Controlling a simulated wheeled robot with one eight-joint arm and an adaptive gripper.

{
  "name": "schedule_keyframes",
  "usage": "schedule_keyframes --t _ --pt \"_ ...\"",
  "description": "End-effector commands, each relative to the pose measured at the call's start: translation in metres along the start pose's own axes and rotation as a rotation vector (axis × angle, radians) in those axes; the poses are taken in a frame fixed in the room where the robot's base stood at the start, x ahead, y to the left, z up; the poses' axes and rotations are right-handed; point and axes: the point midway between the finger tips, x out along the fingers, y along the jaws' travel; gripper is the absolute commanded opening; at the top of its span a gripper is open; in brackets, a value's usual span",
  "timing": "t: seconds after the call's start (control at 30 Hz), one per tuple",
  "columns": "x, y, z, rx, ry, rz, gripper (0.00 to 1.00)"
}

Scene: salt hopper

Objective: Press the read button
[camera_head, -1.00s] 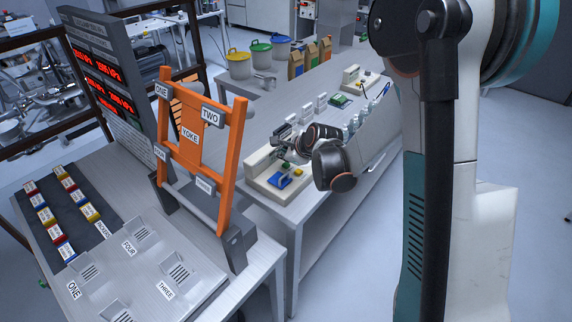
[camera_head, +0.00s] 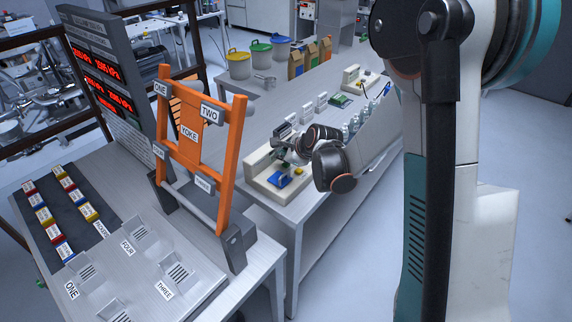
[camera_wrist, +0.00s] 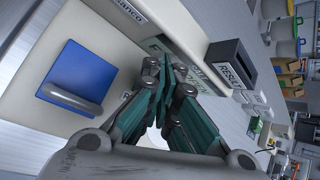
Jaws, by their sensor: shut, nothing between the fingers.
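A cream bench instrument (camera_head: 259,164) stands at the near left end of the long table. It carries a blue plate (camera_head: 279,180) and a small yellow part (camera_head: 299,171). In the wrist view the instrument's cream body (camera_wrist: 92,22) fills the upper left, with the blue plate (camera_wrist: 76,72) and a grey bar across its lower edge. My gripper (camera_wrist: 167,72) is shut and empty, its tips close to a greenish panel (camera_wrist: 155,44) on the instrument. I cannot tell whether they touch it. No read button can be made out; the fingers cover part of the panel.
A dark block with a label starting "RESUL" (camera_wrist: 232,66) stands right beside my fingers. An orange yoke frame (camera_head: 189,135) stands on the nearer table at left. Buckets (camera_head: 261,53) and paper bags (camera_head: 296,64) stand farther back.

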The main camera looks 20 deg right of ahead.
Motion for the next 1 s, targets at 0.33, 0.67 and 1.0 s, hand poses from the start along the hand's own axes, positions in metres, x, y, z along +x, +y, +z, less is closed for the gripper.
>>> schedule_keyframes --t 0.33,0.67,1.0 --pt "0.0013 0.001 -0.001 0.0 0.0 0.0 0.0" --pt "0.0038 0.0029 -0.0028 0.0 0.0 0.0 0.0" --pt "0.0064 0.0047 -0.0047 0.0 0.0 0.0 0.0"
